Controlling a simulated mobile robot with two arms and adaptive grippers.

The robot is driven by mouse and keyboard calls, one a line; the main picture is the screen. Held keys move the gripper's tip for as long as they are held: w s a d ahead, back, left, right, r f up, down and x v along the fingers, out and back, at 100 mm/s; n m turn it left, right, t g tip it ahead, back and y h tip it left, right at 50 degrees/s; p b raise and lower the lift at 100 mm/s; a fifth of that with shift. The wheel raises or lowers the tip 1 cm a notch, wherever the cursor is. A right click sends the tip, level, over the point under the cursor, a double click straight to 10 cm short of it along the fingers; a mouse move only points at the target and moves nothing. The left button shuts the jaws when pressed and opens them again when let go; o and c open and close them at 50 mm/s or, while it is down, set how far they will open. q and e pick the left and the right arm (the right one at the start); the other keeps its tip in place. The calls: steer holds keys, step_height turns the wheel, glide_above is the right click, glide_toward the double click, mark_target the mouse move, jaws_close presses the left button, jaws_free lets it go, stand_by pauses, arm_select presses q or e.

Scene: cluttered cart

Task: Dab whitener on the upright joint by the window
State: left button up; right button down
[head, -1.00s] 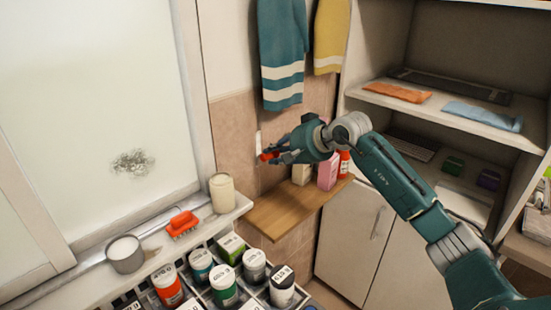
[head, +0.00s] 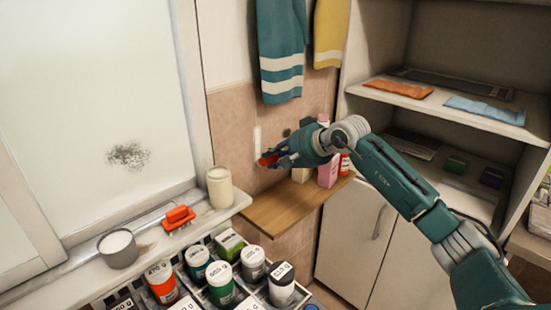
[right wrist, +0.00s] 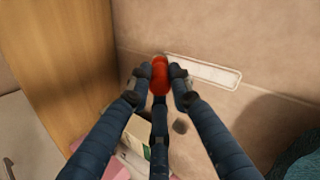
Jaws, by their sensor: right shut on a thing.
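My right gripper (head: 272,160) is shut on a small red whitener applicator (head: 267,161) close to the tiled wall. The right wrist view shows the applicator's rounded red end (right wrist: 160,75) between the fingertips, beside one end of a white strip. That white strip (right wrist: 205,71) lies along the joint in the wall. In the head view the upright joint (head: 257,138) shows as a short white line just above the gripper, right of the window (head: 95,110). Whether the applicator touches the wall is hard to tell. My left gripper is out of view.
A wooden shelf (head: 270,213) juts out below the gripper, with a pink carton (head: 328,174). Teal (head: 283,50) and yellow (head: 331,35) towels hang above. The sill holds a pale jar (head: 220,187), red brush (head: 179,217) and grey cup (head: 118,250). Several labelled pots stand below.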

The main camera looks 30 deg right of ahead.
steer(key=shift+s+d+f+b, duration=0.25)
steer(key=shift+s+b, duration=0.2)
steer(key=shift+b, duration=0.15)
steer(key=s+b, duration=0.1)
steer(key=s+d+b, duration=0.1)
steer(key=s, duration=0.2)
steer(key=shift+s+d+r+b, duration=0.2)
steer(key=shift+s+r+b, duration=0.05)
steer(key=shift+b, duration=0.15)
